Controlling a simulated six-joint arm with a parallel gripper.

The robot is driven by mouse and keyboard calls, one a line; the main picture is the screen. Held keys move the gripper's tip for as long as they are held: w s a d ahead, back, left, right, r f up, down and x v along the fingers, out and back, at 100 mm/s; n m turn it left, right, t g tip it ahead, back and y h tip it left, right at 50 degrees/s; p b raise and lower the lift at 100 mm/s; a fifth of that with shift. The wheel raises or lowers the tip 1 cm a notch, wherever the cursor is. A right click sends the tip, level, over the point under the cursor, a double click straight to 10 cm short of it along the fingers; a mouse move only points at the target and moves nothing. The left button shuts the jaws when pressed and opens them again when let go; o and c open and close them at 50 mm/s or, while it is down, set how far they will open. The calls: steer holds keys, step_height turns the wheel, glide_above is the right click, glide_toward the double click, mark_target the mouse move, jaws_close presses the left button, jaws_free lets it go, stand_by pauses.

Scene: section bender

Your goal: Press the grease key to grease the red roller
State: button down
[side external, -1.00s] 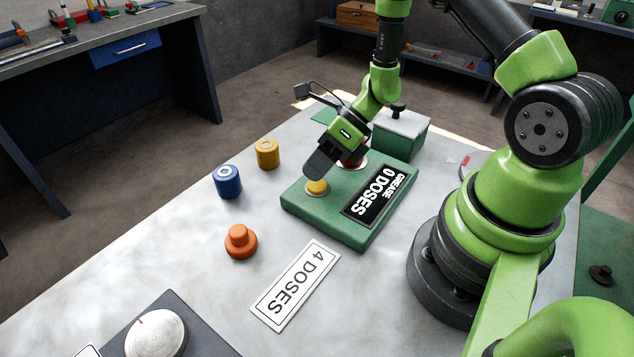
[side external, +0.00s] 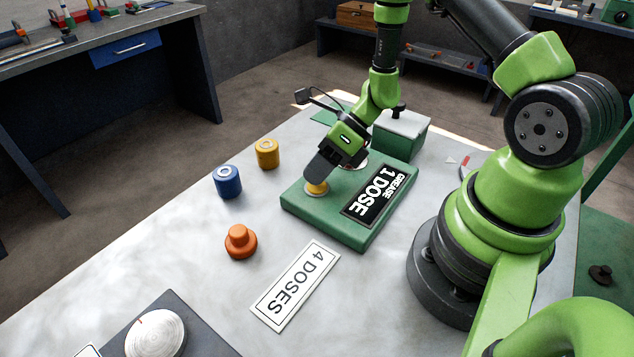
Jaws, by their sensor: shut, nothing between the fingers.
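The green grease box (side external: 330,222) stands on the table with a black display (side external: 380,198) that reads "GREASE 1 DOSE". A white card (side external: 294,286) on the table reads "4 DOSES". I cannot make out a red roller; my gripper covers part of the box's far side.
A blue roller (side external: 228,184), a yellow roller (side external: 267,156) and an orange stepped piece (side external: 240,244) stand left of the box. A green bin with a pale lid (side external: 402,124) stands behind it. A dark plate with a white dial (side external: 155,335) lies at the front.

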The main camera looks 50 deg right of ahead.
stand_by(0.4)
steer(key=shift+r, duration=0.8)
steer(key=shift+r, duration=2.5)
stand_by(0.5)
step_height(320, 180, up, 4)
steer(key=shift+f, duration=0.1)
stand_by(0.3)
steer(key=shift+f, duration=4.45)
